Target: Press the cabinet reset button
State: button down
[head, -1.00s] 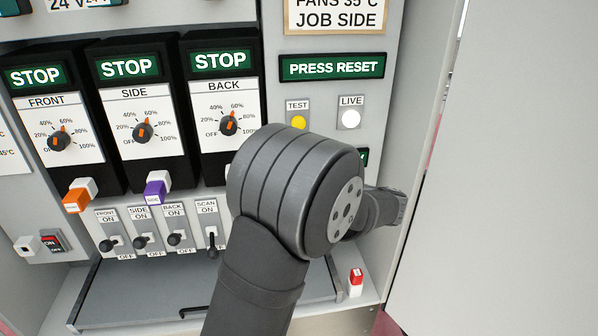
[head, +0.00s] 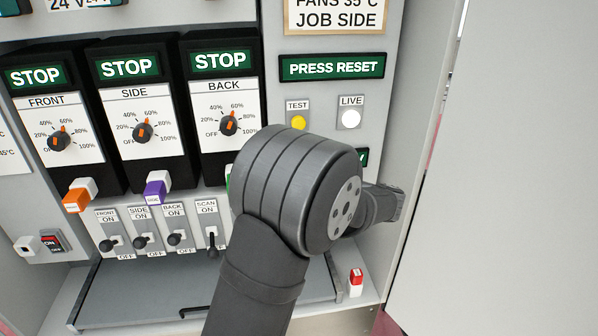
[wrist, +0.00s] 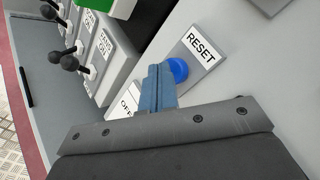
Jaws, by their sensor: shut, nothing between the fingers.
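The blue round reset button (wrist: 178,70) sits on the cabinet panel beside a white label reading RESET (wrist: 200,46) in the wrist view. My gripper (wrist: 158,72) is shut and empty, with its blue-grey fingertips close beside the button. I cannot tell whether they touch it. In the head view my dark arm hides the reset button and the gripper. A green display reading PRESS RESET (head: 332,67) is above my arm.
A yellow TEST button (head: 298,122) and a white LIVE lamp (head: 350,119) are above my arm. Several black toggle switches (head: 174,239) stand to its left. A red-and-white block (head: 356,281) is on the ledge at right. The cabinet door (head: 510,180) is open at right.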

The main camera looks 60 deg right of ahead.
jog(key=shift+w+d, duration=0.25)
jog(key=shift+w, duration=0.05)
dwell(0.4)
dwell(0.3)
jog(key=shift+s+a, duration=0.7)
jog(key=shift+s+a, duration=1.75)
jog(key=shift+d, duration=0.1)
jog(key=s+a, duration=0.2)
jog(key=a, duration=0.1)
jog(key=shift+s, duration=0.35)
jog(key=shift+d, duration=0.1)
